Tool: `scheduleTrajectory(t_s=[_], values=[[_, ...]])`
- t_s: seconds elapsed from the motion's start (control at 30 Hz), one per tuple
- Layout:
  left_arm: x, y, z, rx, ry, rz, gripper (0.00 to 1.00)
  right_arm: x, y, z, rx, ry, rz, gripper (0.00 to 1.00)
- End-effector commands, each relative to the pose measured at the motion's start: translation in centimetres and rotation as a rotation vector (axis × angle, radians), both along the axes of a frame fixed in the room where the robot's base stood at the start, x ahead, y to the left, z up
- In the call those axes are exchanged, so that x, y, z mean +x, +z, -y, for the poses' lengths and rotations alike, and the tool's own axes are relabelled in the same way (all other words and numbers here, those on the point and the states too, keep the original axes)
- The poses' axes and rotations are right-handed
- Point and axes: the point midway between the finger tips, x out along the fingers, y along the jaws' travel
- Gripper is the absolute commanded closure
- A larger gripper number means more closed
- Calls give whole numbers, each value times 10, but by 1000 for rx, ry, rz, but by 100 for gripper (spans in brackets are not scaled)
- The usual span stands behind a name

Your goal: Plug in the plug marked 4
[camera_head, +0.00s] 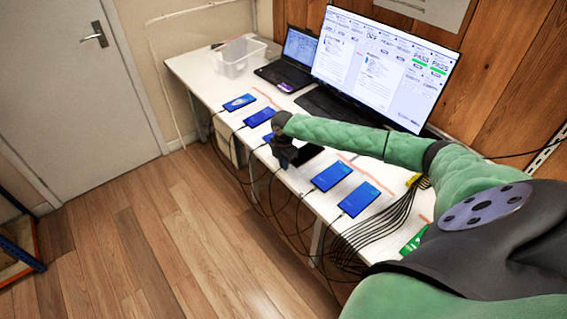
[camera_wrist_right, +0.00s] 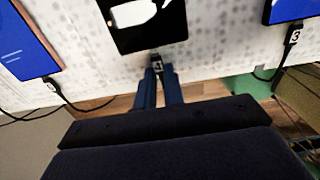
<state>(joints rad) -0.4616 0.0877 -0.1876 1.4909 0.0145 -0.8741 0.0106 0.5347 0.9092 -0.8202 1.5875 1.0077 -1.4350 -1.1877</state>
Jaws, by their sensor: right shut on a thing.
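My right gripper (camera_head: 285,158) is over the front edge of the table, beside a phone with a dark screen (camera_head: 308,155). In the right wrist view the gripper's two blue fingers (camera_wrist_right: 159,88) are shut on a small black plug (camera_wrist_right: 157,64) with a white mark that looks like a 4. The dark phone (camera_wrist_right: 140,30) lies straight ahead of the plug. The plug's tip is at the phone's near edge; I cannot tell whether it is inside the port. My left gripper is not in view.
Lit blue phones (camera_head: 331,175) with cables lie along the white table (camera_head: 385,213) on both sides. A plug marked 3 (camera_wrist_right: 293,35) sits at a neighbouring phone. Black cables hang off the front edge. A monitor (camera_head: 385,60), laptop (camera_head: 288,60) and clear bin (camera_head: 240,58) stand behind.

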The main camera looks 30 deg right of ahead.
Motion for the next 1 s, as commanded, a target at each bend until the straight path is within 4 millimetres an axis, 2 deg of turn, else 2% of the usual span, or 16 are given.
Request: scheduleTrajectory(t_s=[1.0], values=[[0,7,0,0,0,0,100,-1,0,2,0,0,-1,100]])
